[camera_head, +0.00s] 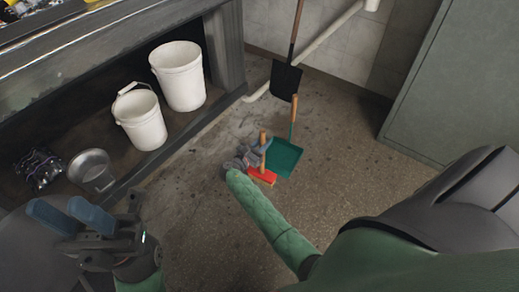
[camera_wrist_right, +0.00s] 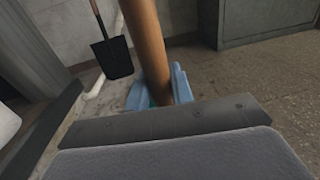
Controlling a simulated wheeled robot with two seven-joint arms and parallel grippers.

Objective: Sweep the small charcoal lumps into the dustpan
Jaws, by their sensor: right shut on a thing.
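A hand brush with a red head (camera_head: 262,176) and an upright wooden handle (camera_head: 263,137) is at the floor in the middle of the head view. My right gripper (camera_head: 260,150) is shut on the handle, which shows between blue fingers in the right wrist view (camera_wrist_right: 148,40). A green dustpan (camera_head: 285,158) with a wooden-tipped handle lies on the floor just right of the brush. My left gripper (camera_head: 57,207) is open and empty at the lower left. Small dark specks show on the floor, but I cannot tell which are charcoal lumps.
Two white buckets (camera_head: 143,120) (camera_head: 181,78), a metal scoop-like item (camera_head: 91,170) and a dark wrapped bundle (camera_head: 37,170) sit on the low shelf at left. A black shovel (camera_head: 286,80) leans by the wall. A grey cabinet (camera_head: 455,85) stands right.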

